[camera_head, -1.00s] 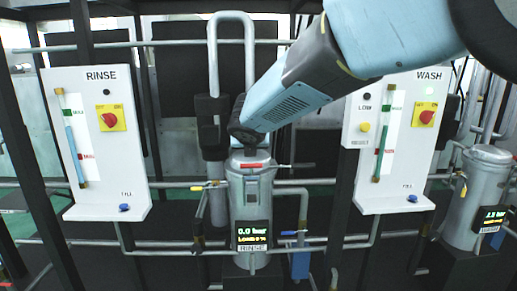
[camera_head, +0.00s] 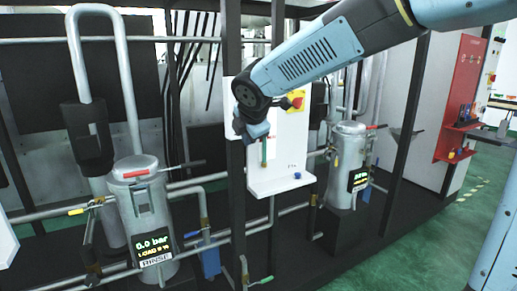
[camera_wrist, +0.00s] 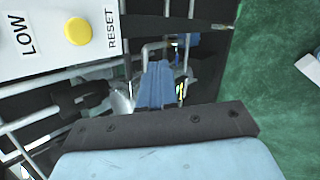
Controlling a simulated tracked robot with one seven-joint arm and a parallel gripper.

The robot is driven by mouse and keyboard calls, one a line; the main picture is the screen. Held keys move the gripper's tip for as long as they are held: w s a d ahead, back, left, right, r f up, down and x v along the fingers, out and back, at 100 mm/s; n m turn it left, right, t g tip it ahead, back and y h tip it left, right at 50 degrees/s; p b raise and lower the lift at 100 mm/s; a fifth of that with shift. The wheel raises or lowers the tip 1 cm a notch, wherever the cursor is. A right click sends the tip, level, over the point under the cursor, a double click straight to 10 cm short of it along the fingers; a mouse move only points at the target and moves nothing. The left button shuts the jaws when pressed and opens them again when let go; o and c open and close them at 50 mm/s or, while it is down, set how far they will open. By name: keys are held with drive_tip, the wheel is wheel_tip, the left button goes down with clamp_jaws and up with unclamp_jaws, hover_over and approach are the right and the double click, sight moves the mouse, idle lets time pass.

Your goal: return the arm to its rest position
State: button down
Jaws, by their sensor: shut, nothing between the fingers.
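My arm (camera_head: 310,60) is blue and dark grey. It reaches in from the top right of the head view and bends down at its wrist. My gripper (camera_head: 250,130) hangs there, in front of a white panel in the picture. In the wrist view its blue fingers (camera_wrist: 157,84) are together with nothing between them. It looks apart from the panel, though the exact gap cannot be told. No rest mark or cradle shows.
A white panel (camera_head: 283,181) with a red knob stands behind my gripper, beside a dark frame post (camera_head: 234,190). A rinse canister (camera_head: 145,205) is at left, another canister (camera_head: 347,155) at right. A red panel (camera_head: 464,95) is farther right. Green floor (camera_head: 450,235) is clear at lower right.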

drive_tip(key=s+d+m+g, duration=0.1)
drive_tip(key=s+d+m, duration=0.25)
drive_tip(key=d, duration=0.25)
drive_tip(key=s+d+m+h, duration=0.1)
drive_tip(key=s+d+m, duration=0.2)
drive_tip(key=d+m, duration=0.3)
drive_tip(key=s+d+m+g, duration=0.1)
drive_tip(key=s+d+m, duration=0.25)
drive_tip(key=d, duration=0.35)
drive_tip(key=s+d+f+m, duration=0.1)
drive_tip(key=s+d+m, duration=0.2)
drive_tip(key=s+m, duration=0.3)
drive_tip(key=s+d+f+m, duration=0.2)
drive_tip(key=s+d+m, duration=0.2)
drive_tip(key=s, duration=0.5)
drive_tip(key=shift+s+d+f+m+g+h, duration=0.2)
drive_tip(key=shift+s+f+m+g+h, duration=0.15)
drive_tip(key=shift+m, duration=0.85)
drive_tip(key=shift+a, duration=0.1)
